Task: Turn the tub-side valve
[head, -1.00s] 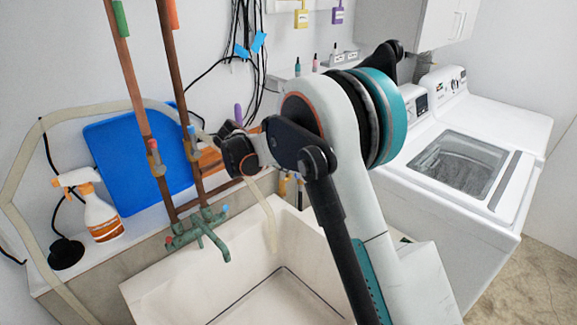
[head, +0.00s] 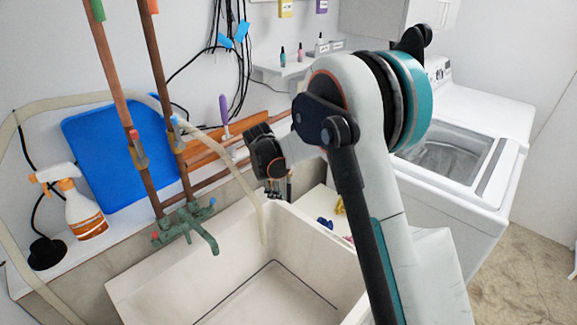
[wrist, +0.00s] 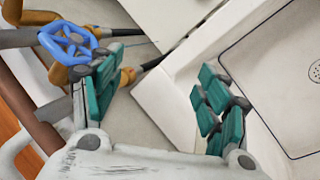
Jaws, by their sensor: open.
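A valve with a blue wheel handle (wrist: 70,42) on a brass-coloured body shows at the upper left of the wrist view, just beyond and left of my gripper's left finger. A second brass fitting (wrist: 125,76) is partly hidden behind that finger. My gripper (wrist: 157,80) is open and empty, with its teal pads apart. I cannot tell whether the left finger touches the valve. In the head view, my wrist hides most of the gripper and the valve area at the tub's back edge. The white tub (head: 247,240) lies in front; its drain (wrist: 315,71) shows in the wrist view.
A green tap (head: 185,222) and copper pipes (head: 165,95) stand left of my wrist. A pale hose (head: 235,163) hangs into the tub. A spray bottle (head: 82,208) and blue board (head: 130,150) are farther left. A washing machine (head: 460,190) stands right.

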